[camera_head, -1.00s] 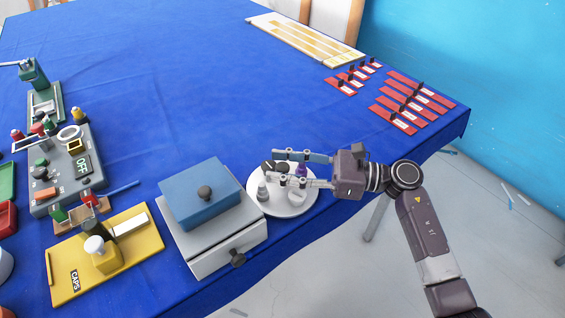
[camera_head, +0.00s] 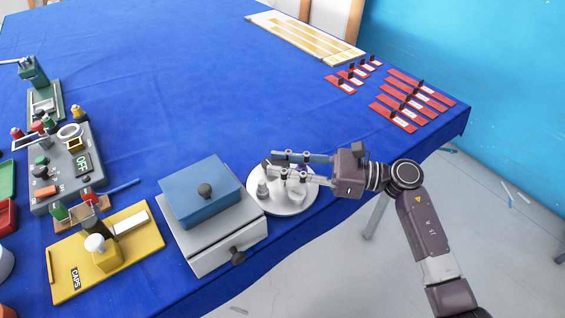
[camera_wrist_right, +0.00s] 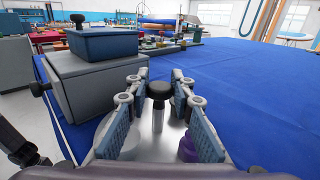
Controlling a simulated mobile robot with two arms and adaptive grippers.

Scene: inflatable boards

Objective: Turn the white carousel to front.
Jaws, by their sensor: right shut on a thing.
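The white carousel (camera_head: 283,210) is a round plate near the table's front edge, right of the drawer box. Small items stand on it, among them a grey-white bottle (camera_head: 262,189) and a pale piece (camera_head: 298,189). My right gripper (camera_head: 272,163) reaches over it from the right. A purple item (camera_wrist_right: 187,150) shows low in that view, partly hidden by a finger. My left gripper is not in view.
A grey drawer box (camera_head: 225,240) with a blue lidded box (camera_head: 200,195) on top stands close left of the carousel. A yellow board (camera_head: 140,248) lies farther left. Red label strips (camera_head: 415,100) lie at the back right. The middle of the blue table is clear.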

